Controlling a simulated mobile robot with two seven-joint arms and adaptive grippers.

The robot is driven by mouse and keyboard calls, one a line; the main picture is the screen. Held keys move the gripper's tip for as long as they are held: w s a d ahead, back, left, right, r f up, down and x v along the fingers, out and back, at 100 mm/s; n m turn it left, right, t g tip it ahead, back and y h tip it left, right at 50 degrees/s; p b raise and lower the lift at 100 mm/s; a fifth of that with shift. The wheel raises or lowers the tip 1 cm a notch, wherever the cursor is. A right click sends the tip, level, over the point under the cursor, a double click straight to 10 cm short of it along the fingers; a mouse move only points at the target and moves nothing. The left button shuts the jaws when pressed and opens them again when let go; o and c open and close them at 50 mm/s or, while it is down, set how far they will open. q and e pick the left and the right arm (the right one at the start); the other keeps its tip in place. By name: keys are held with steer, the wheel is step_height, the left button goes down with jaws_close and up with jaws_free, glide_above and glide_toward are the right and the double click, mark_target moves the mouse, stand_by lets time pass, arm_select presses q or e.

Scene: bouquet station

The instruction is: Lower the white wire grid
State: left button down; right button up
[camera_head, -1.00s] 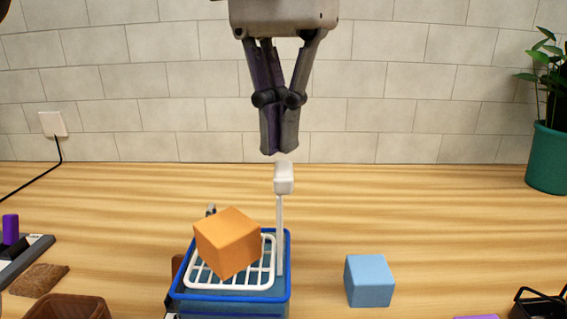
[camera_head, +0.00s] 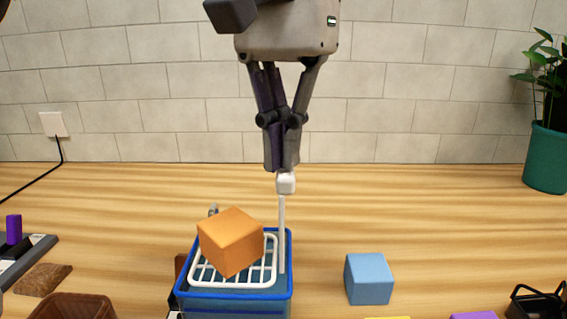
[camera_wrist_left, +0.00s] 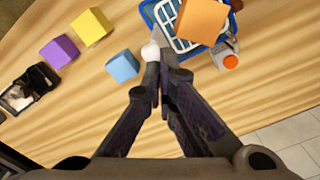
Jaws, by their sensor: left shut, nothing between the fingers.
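The white wire grid (camera_head: 251,279) lies inside the top of a blue bin (camera_head: 234,308), with an orange block (camera_head: 231,242) resting tilted on it. A thin white post with a knob (camera_head: 286,183) rises at the grid's right side. My left gripper (camera_head: 281,169) is shut and empty, its fingertips right at the top of the knob; I cannot tell if they touch. In the left wrist view the fingertips (camera_wrist_left: 158,92) point at the white knob (camera_wrist_left: 150,51), beside the grid (camera_wrist_left: 178,44). The right gripper is not clearly in view.
A blue block (camera_head: 369,279) stands right of the bin. A brown basket (camera_head: 73,308) is at the front left, a black wire holder (camera_head: 537,303) at the front right. A plant pot (camera_head: 546,158) stands at the far right.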

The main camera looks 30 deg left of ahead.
mark_target(285, 191)
arm_select(q)
steer(key=shift+f, duration=3.9)
steer(key=shift+r, duration=2.55)
